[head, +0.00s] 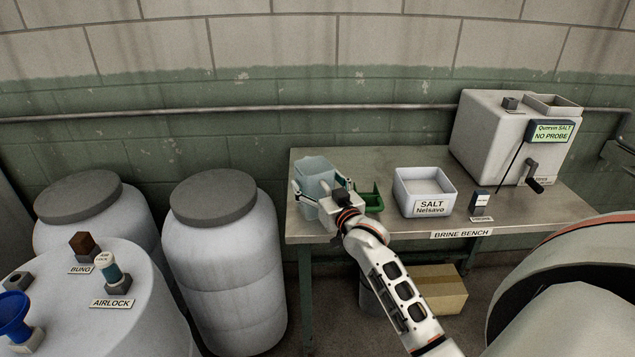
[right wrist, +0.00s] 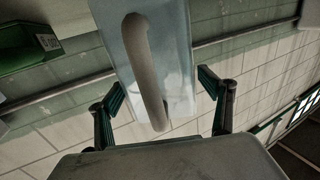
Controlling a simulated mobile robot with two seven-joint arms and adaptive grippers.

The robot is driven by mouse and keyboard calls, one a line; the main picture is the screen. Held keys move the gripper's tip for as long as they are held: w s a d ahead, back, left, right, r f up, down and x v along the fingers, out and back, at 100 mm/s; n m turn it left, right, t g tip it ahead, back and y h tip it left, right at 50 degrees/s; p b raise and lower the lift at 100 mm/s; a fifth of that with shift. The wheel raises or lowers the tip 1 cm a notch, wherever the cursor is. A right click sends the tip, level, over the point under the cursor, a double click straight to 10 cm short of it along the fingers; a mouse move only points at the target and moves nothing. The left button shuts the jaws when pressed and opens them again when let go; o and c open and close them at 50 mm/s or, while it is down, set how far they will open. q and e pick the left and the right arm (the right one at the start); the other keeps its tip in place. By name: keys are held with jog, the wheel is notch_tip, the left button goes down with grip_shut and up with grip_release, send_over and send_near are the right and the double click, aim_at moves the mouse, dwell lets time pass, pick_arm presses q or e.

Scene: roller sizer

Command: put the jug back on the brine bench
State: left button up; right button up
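The jug (head: 315,172) is pale blue-grey and translucent. It appears upright at the left end of the brine bench (head: 420,162), though my right gripper hides its base, so contact with the bench cannot be told. My right gripper (head: 320,188) is around the jug, one finger on each side. In the right wrist view, the jug (right wrist: 178,62) and its grey handle (right wrist: 143,70) lie between and beyond the spread fingers of my right gripper (right wrist: 163,85). A gap shows beside the right finger; contact at the left finger is unclear. My left gripper is out of view.
A green container (head: 371,197) stands just right of the gripper, then a white salt tub (head: 424,186) and a small dark block (head: 479,200). A white salt machine (head: 488,135) fills the bench's right end. White barrels (head: 222,265) stand left of the bench.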

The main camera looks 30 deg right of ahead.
jog(key=shift+r, duration=0.1)
jog(key=shift+s+r, duration=0.1)
jog(key=shift+s, duration=0.05)
jog(key=s+a, duration=0.2)
jog(key=s, duration=0.9)
jog(key=s+a+f+n+g+y, duration=0.2)
jog(key=s+a+f, duration=0.8)
jog(key=f, duration=0.5)
jog(key=s+a+f+n+g+y, duration=0.3)
jog(key=s+a+f+n+g, duration=0.1)
jog(key=s+a+f, duration=0.7)
notch_tip(320, 180, down, 4)
jog(key=shift+s+a+r+g+y+p, duration=0.1)
jog(key=shift+s+a+g+y+p, duration=0.1)
jog(key=shift+s+g+y+p, duration=0.25)
